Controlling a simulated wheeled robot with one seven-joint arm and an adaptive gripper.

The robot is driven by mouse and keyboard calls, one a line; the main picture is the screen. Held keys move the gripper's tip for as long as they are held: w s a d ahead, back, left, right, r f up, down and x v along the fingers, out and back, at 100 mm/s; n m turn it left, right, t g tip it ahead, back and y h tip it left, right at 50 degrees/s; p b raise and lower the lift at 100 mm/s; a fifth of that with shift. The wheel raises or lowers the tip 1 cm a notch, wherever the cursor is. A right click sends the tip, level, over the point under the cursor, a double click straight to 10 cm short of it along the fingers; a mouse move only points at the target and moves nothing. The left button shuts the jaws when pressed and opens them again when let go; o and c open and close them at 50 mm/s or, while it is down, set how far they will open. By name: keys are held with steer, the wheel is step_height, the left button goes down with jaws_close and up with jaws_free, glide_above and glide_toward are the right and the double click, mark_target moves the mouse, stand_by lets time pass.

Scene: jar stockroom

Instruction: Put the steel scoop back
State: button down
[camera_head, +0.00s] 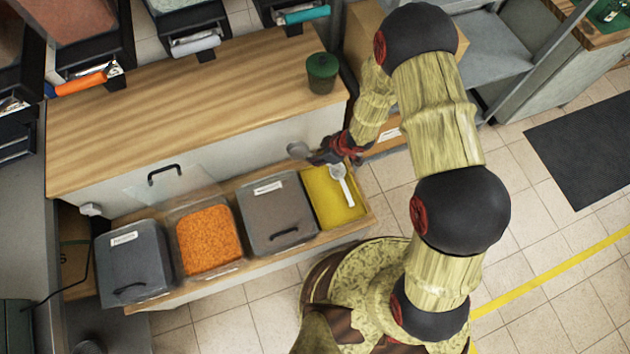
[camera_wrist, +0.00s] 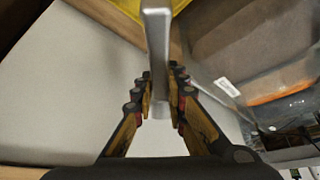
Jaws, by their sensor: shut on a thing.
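In the wrist view the scoop's flat grey handle (camera_wrist: 157,50) stands between my two fingers (camera_wrist: 160,100). A yellow tray (camera_head: 322,206) is at the right end of the row.
Left of the tray are a lidded grey bin (camera_head: 275,215), a bin of orange grains (camera_head: 208,240) with its clear lid (camera_head: 165,188) raised, and another lidded grey bin (camera_head: 135,262). A green jar (camera_head: 322,72) stands on the wooden counter (camera_head: 200,110). The counter's middle is clear.

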steer(key=shift+d, duration=0.1)
steer(key=shift+f+y, duration=0.3)
steer(key=shift+f, duration=0.05)
step_height(320, 180, down, 17)
steer(key=b, duration=0.6)
steer(key=shift+f+b, duration=0.2)
steer(key=shift+b, duration=0.15)
steer(key=c, duration=1.8)
jaws_free()
steer(key=shift+f, duration=0.1)
steer(key=shift+c, duration=0.2)
steer(key=shift+o, duration=0.2)
steer(key=shift+r, duration=0.25)
steer(key=p+v, duration=0.4)
steer(key=v, duration=0.7)
steer(key=shift+s+d+r, duration=0.25)
